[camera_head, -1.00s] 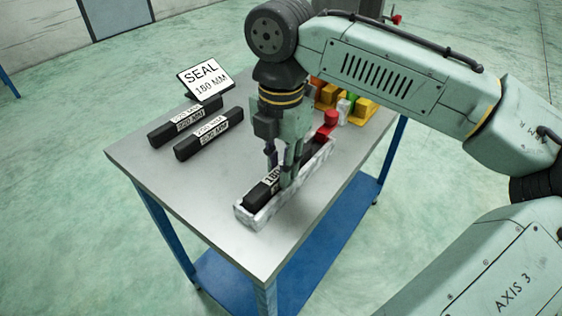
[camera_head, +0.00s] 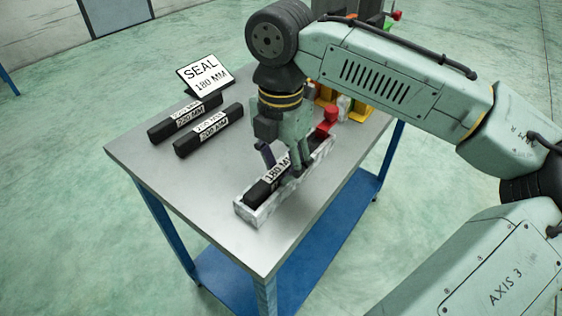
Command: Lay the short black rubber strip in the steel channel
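The short black rubber strip (camera_head: 259,192), with a white 180 MM label, lies lengthwise inside the pale steel channel (camera_head: 261,218) on the table. Its near end shows between the channel walls, and its far part is hidden behind my gripper. My gripper (camera_head: 286,169) points down over the channel with its fingers spread, one on each side of the strip. The fingertips are still low, near the channel walls; I cannot tell whether they touch anything.
Two longer black strips (camera_head: 186,118) (camera_head: 209,130) lie on the table (camera_head: 205,185) to the left. Behind them stands a sign (camera_head: 203,75) reading SEAL 180 MM. A red object (camera_head: 328,118) is at the channel's far end, with yellow blocks (camera_head: 359,108) behind. The table's near left is clear.

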